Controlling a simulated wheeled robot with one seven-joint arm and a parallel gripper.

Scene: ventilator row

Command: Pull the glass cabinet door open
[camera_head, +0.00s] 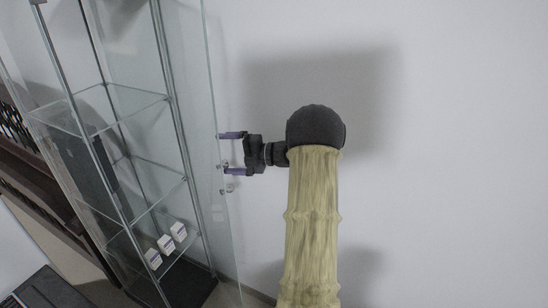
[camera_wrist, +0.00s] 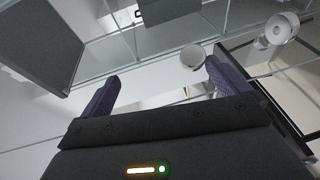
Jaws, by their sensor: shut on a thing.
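The glass cabinet (camera_head: 188,180) stands at the left in the head view, with thin metal posts and glass shelves. Its clear glass door (camera_head: 212,110) shows as a tall pane on the cabinet's right side; how far it stands open is hard to tell. Small round metal door fittings (camera_head: 228,188) sit near the pane's edge; round fittings also show in the wrist view (camera_wrist: 282,28). My gripper (camera_head: 234,153) reaches left to that edge, its two purple fingers spaced apart, one above the other, holding the door's handle. The clear part between the fingers is hard to see.
Several small white boxes (camera_head: 166,244) stand on a low shelf inside the cabinet. A plain white wall (camera_head: 450,130) is behind my arm. A dark object (camera_head: 45,290) is at the lower left. The area right of my arm is clear.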

